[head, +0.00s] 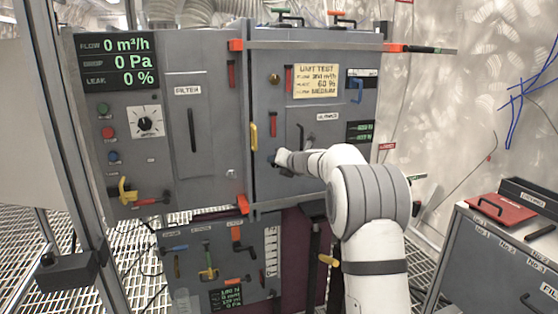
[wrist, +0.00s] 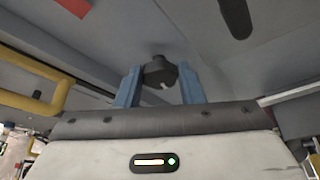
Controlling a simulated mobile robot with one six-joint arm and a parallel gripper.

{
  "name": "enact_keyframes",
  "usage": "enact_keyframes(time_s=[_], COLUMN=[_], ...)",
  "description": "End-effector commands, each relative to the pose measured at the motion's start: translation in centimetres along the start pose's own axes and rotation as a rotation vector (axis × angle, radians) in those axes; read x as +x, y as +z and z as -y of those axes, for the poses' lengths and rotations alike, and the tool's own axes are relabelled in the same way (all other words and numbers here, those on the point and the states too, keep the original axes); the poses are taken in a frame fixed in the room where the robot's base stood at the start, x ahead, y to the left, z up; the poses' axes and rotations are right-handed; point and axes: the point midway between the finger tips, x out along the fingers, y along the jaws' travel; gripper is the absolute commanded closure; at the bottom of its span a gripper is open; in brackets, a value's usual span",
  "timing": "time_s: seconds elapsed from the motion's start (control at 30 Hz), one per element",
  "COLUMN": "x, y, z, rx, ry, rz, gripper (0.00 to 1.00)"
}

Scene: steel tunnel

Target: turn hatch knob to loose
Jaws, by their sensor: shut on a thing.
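The hatch knob (wrist: 160,72) is a small dark knob with a light mark on its lower edge, on the grey hatch panel (wrist: 100,45) in the wrist view. My gripper (wrist: 160,88) has its two blue fingers on either side of the knob and is shut on it. In the head view my gripper (head: 274,160) meets the right cabinet's hatch door (head: 335,110) low on its left side. There the knob is hidden by my gripper and arm. The yellow handle (wrist: 55,97) is left of the fingers in the wrist view; it also shows in the head view (head: 254,137).
A dark handle (wrist: 235,18) stands out from the panel, right of the knob. A red handle (head: 273,124) is just above my gripper. The left cabinet (head: 205,140) has a dial (head: 146,121) and coloured buttons. A grey drawer unit (head: 490,260) stands at the right.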

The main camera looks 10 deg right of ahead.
Motion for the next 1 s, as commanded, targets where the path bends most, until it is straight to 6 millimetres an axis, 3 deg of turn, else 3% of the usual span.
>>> enact_keyframes(time_s=[0.4,1.0], x=[0.05,0.08], y=[-0.15,-0.22], z=[-0.24,-0.19], rx=[-0.218,-0.266], ry=[-0.089,-0.109], rz=[-0.003,-0.003], gripper=[0.88,0.88])
